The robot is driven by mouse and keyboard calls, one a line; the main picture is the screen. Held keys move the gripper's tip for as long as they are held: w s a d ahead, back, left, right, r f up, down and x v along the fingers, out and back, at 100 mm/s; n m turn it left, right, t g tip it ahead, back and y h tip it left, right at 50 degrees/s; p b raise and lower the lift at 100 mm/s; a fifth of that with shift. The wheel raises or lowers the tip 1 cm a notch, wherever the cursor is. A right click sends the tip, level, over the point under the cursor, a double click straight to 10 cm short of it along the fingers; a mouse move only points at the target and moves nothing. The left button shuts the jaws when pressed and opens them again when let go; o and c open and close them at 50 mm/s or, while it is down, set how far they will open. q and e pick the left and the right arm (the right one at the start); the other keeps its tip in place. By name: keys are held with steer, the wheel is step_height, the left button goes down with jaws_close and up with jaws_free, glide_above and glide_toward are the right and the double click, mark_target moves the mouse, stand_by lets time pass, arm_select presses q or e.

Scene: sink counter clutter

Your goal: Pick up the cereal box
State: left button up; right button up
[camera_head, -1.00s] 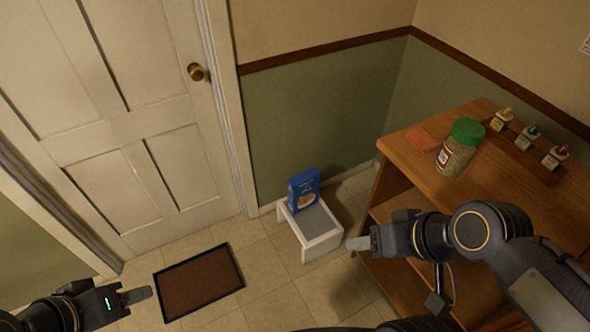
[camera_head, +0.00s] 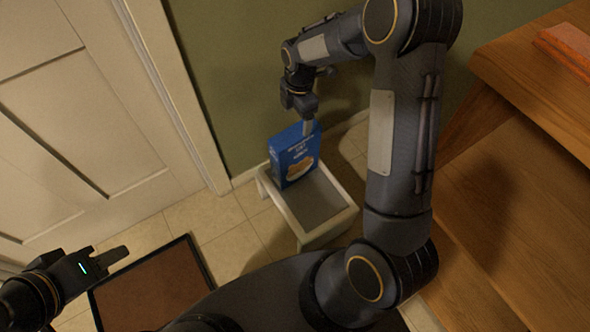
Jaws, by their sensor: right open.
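The blue cereal box (camera_head: 295,157) stands upright on the back left part of a small white stool with a grey top (camera_head: 315,203). My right gripper (camera_head: 307,125) points down at the top right edge of the box. It is open, and one finger shows in front of the box's upper corner. Whether the other finger is behind the box is hidden. My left gripper (camera_head: 112,257) is at the lower left, well away from the box. Its fingers overlap in this view, so its opening does not show.
A wooden shelf unit (camera_head: 520,200) stands on the right, close to my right arm, with an orange item (camera_head: 568,48) on top. A brown doormat with a black rim (camera_head: 192,262) lies on the floor at the lower left. A white door (camera_head: 70,110) is at the left.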

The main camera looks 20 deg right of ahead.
mark_target(296, 133)
steer(key=shift+n, duration=0.7)
steer(key=f, duration=0.2)
steer(key=f+b, duration=0.1)
steer(key=f, duration=0.3)
steer(key=shift+w+a+f+b, duration=0.1)
steer(key=shift+w+f+b, duration=0.05)
steer(key=shift+w+b, duration=0.2)
step_height(296, 133, down, 6)
steer(key=b, duration=0.2)
steer(key=shift+w+r+b, duration=0.1)
steer(key=shift+r+b, duration=0.1)
steer(key=shift+b, duration=0.15)
arm_select(q)
step_height(296, 133, down, 6)
steer(key=shift+s+r, duration=0.1)
steer(key=shift+r, duration=0.1)
arm_select(e)
steer(key=shift+r, duration=0.1)
jaws_close()
